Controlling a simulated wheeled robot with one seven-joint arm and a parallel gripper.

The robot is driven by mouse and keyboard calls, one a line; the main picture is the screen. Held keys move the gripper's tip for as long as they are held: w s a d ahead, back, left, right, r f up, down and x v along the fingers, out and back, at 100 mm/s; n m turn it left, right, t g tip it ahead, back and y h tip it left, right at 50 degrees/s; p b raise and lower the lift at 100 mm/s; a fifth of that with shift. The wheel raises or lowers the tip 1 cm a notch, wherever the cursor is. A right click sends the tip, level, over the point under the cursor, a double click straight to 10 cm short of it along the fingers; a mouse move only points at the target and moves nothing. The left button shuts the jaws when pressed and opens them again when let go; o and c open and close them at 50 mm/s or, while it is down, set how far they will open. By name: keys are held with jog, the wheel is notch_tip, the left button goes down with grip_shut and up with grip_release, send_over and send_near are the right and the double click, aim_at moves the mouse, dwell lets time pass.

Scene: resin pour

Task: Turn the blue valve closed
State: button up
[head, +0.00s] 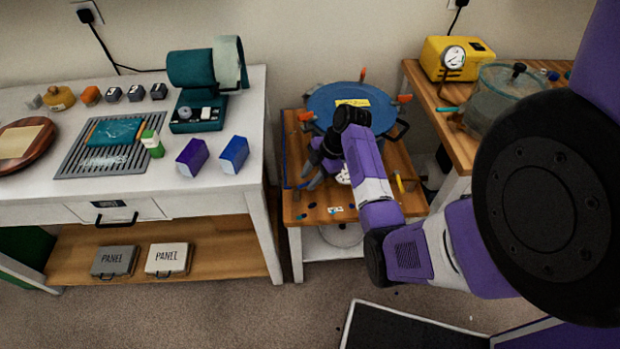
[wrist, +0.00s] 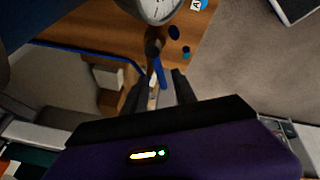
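In the wrist view a narrow blue valve handle (wrist: 158,70) lies just beyond the fingers, below a dark fitting and a round gauge (wrist: 155,6). My gripper (wrist: 160,84) is open, with its two dark fingers apart on either side of the near end of the handle; contact cannot be told. In the head view my gripper (head: 318,162) is low at the left front of the pot with the blue lid (head: 322,108). The valve is hidden there behind my arm and gripper.
The pot stands on a small wooden table (head: 313,213) with orange clamps around its lid. A white bench (head: 130,190) with several items stands left. A second wooden table right holds a yellow machine (head: 440,62) and a clear vessel (head: 490,100). Floor in front is partly clear.

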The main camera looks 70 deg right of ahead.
notch_tip(320, 180, up, 20)
jog(key=p, duration=0.6)
jog(key=shift+f, duration=0.2)
